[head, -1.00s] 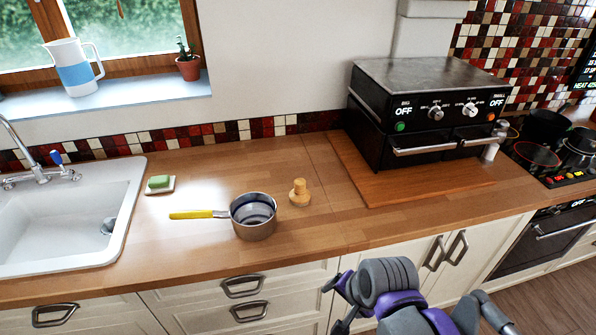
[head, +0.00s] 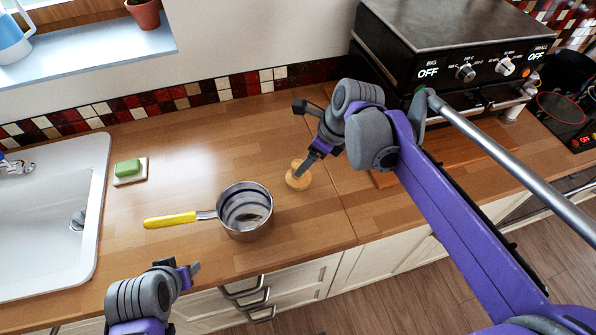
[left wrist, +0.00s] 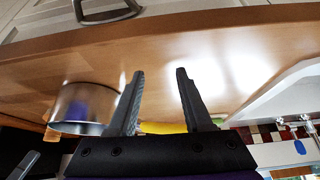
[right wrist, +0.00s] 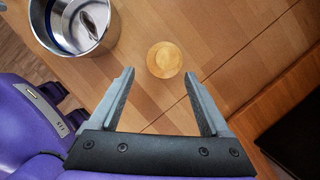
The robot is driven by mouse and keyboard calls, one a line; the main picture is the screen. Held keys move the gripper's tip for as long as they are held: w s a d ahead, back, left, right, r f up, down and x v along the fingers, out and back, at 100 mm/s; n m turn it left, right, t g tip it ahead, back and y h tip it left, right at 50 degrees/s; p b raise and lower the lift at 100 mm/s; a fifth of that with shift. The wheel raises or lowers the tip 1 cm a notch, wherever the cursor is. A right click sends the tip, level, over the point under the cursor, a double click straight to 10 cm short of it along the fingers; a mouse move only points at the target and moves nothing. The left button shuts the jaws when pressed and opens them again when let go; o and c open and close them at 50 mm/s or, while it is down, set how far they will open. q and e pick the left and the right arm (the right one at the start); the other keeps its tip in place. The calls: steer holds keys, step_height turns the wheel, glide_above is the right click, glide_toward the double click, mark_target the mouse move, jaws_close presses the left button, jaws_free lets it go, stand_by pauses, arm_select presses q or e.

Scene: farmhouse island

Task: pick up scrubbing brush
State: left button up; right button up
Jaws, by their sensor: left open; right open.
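The scrubbing brush (head: 297,181), small, round and light wooden with a knob on top in the earlier view, stands on the wooden counter right of the saucepan. My right gripper (head: 306,166) is open above it and partly covers it in the head view. In the right wrist view the brush (right wrist: 164,60) shows from above, just beyond and between the open fingertips (right wrist: 159,74), with nothing held. My left gripper (head: 193,269) is open and empty near the counter's front edge; its spread fingers (left wrist: 160,73) show in the left wrist view.
A steel saucepan (head: 246,223) with a yellow handle (head: 170,220) stands left of the brush. A green sponge (head: 128,168) on a white dish and the sink (head: 45,250) lie further left. A black oven (head: 450,70) stands at the right on a wooden board.

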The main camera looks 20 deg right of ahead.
mark_target(298, 164)
steer(key=x, duration=0.3)
steer(key=w+x, duration=0.1)
steer(key=x, duration=0.3)
steer(key=shift+w+d, duration=0.1)
jaws_close()
stand_by(0.3)
